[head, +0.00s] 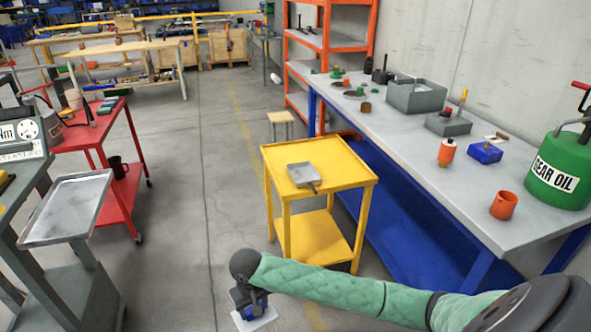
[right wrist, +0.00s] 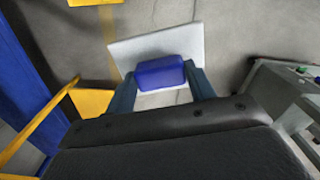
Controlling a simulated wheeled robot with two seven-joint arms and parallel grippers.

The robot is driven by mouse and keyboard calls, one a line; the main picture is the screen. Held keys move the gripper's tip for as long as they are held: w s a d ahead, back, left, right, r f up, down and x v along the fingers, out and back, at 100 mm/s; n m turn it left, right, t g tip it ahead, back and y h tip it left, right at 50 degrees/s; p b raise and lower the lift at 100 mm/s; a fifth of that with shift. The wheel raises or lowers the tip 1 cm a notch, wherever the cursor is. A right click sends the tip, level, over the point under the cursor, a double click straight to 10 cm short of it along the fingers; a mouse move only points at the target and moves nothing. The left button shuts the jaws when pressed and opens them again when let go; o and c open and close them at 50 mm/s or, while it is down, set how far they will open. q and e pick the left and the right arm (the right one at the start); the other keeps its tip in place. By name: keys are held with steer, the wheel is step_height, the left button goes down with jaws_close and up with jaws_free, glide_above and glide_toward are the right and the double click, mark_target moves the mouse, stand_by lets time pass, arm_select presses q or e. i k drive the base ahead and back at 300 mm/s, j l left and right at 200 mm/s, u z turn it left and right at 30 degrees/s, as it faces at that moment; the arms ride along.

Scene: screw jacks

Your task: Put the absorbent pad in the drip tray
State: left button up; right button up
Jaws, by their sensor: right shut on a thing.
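My right gripper (head: 250,302) hangs low over the floor in front of the yellow cart, at the bottom of the head view. It is shut on the blue block on top of the absorbent pad (head: 258,320), a flat white square. In the right wrist view the pad (right wrist: 128,54) reaches out beyond the two fingers, with the blue block (right wrist: 160,72) between them. My left gripper is not in view.
The yellow cart (head: 345,169) stands beside the long workbench (head: 440,180), which holds a gear oil can (head: 562,165), an orange cup (head: 503,205) and other parts. A larger metal tray (head: 70,208) and a red cart (head: 125,190) are at left. Open floor lies between.

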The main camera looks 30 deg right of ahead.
mark_target(304, 176)
steer(key=i+z, duration=0.7)
steer(key=z, duration=0.5)
